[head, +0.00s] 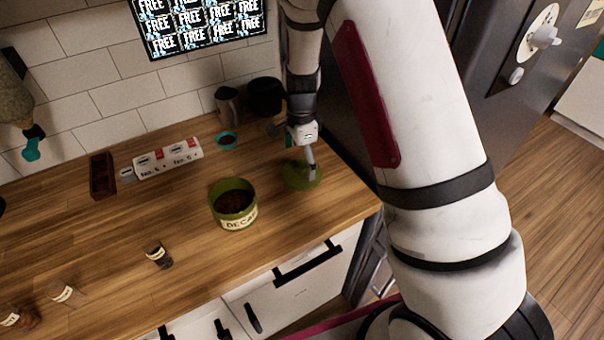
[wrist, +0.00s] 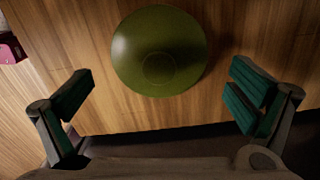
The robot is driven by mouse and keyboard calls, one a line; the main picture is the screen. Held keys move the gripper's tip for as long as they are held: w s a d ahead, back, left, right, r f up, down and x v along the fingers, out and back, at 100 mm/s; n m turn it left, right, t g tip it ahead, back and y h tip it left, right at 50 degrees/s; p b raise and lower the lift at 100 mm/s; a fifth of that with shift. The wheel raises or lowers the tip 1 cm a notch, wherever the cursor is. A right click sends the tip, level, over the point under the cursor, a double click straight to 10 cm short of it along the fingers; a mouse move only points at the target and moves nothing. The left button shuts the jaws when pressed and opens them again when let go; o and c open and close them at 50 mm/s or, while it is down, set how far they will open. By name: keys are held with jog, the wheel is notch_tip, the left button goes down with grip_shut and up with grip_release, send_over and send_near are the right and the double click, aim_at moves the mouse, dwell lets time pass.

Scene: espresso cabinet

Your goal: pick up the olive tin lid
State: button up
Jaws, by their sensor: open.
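The olive tin lid (head: 303,175) is a round green disc lying on the wooden counter, right of the open tin. In the wrist view the lid (wrist: 159,50) is at the upper middle, just ahead of the fingers. My gripper (wrist: 165,98) is open and empty, its teal-padded fingers set wide apart to either side of the lid's near side. In the head view my gripper (head: 309,170) is right at the lid and hides part of it. I cannot tell its exact height above the counter.
The olive tin (head: 233,205), labelled "DECAF" and holding dark contents, stands left of the lid. The counter's front edge is near.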

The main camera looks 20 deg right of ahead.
aim_at(301, 165)
jog(key=shift+a+f+p, duration=0.1)
jog(key=shift+f+p, duration=0.25)
jog(key=shift+f, duration=1.75)
jog(key=c, duration=0.6)
jog(key=shift+c, duration=0.2)
jog(key=shift+r, duration=0.15)
